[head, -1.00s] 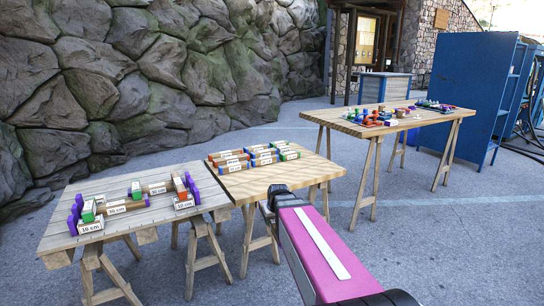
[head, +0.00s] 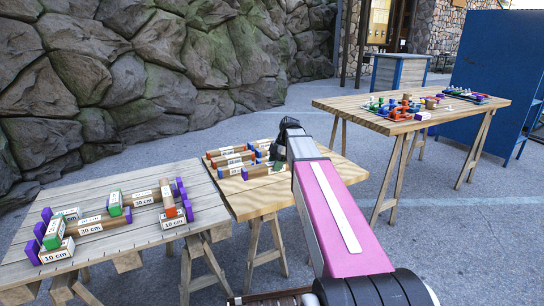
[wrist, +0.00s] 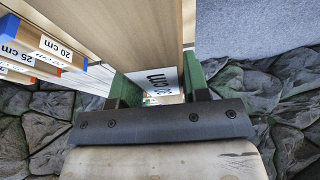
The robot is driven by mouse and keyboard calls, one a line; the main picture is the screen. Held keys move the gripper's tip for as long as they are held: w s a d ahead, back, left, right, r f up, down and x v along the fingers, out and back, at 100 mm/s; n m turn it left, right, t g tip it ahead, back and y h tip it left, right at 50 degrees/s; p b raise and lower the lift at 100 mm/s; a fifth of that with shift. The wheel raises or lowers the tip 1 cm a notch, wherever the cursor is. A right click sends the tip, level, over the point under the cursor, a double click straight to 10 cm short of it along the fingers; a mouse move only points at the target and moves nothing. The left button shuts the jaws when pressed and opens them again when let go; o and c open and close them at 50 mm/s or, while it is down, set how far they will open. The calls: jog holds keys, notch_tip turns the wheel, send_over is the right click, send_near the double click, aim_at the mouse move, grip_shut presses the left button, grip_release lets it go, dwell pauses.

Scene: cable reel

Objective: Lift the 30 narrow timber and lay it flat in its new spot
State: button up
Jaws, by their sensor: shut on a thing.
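My gripper (head: 287,142) is over the right part of the near middle table (head: 290,196), at the right end of a group of labelled timbers. In the wrist view its jaws (wrist: 162,92) are shut on a timber with a white label (wrist: 163,80), which looks like an upside-down 30 cm. Green parts show beside the label at both jaws. In the head view a green bit (head: 278,167) shows just below the gripper; my arm hides the rest. I cannot tell whether the timber is clear of the table.
Other labelled timbers (head: 228,158) lie left of the gripper. The grey left table (head: 130,248) holds a frame of timbers with purple, green and orange blocks. A farther right table (head: 350,104) carries coloured parts. A blue cabinet (head: 500,70) stands behind it.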

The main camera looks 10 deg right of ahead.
jog(key=shift+w+r+n, duration=0.25)
jog(key=shift+w+n, duration=0.15)
jog(key=shift+w, duration=0.15)
jog(key=shift+f, duration=6)
jog(key=shift+f, duration=0.25)
jog(key=o, duration=1.1)
jog(key=shift+o, duration=0.2)
